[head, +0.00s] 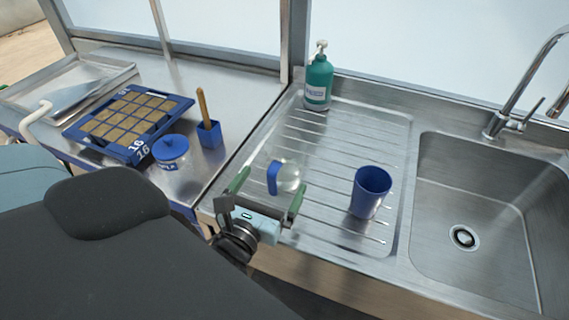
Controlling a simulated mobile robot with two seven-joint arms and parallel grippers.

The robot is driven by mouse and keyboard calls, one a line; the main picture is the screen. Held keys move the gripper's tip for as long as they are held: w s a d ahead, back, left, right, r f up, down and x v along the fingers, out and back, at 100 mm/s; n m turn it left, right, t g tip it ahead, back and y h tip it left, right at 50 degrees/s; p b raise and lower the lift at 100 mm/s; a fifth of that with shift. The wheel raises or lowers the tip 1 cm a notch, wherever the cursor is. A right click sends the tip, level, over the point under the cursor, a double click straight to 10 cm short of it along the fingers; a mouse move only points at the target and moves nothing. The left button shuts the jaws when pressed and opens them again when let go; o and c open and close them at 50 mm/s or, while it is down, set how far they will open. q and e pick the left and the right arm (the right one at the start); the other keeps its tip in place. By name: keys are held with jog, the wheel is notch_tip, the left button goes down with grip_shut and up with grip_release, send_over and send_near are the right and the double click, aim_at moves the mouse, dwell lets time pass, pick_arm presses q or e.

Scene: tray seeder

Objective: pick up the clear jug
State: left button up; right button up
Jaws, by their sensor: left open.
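The clear jug (289,178) with a blue handle (272,178) stands on the ribbed drainboard, left of the blue cup. My left gripper (268,196) is open. Its two green-faced fingers point toward the jug, one to the left of it and one to the right near its lower part. I cannot tell whether either finger touches the jug. The jug's base is partly hidden behind the gripper. My right gripper is not in view.
A blue cup (371,192) stands right of the jug, beside the sink basin (490,200). A green pump bottle (318,82) stands behind. On the left counter are a blue seed tray (112,152), a blue-lidded jar (171,154) and a blue pot (210,135) with a wooden-handled tool.

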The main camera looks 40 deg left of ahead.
pick_arm(q)
send_over(280, 188)
jog(key=shift+s+a+p, duration=0.1)
jog(key=shift+s+p, duration=0.05)
jog(key=shift+p, duration=0.25)
jog(key=shift+w+a, duration=0.1)
jog(key=shift+w, duration=0.4)
jog(key=c, duration=1.1)
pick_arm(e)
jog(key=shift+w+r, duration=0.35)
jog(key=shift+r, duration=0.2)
pick_arm(q)
jog(key=shift+r, duration=0.1)
jog(key=shift+c, duration=0.2)
jog(key=s+a+r, duration=0.4)
jog(key=s+a, duration=0.6)
jog(key=a, duration=0.1)
jog(key=shift+s+a+r, duration=0.3)
jog(key=shift+s+r, duration=0.05)
jog(key=shift+s, duration=0.05)
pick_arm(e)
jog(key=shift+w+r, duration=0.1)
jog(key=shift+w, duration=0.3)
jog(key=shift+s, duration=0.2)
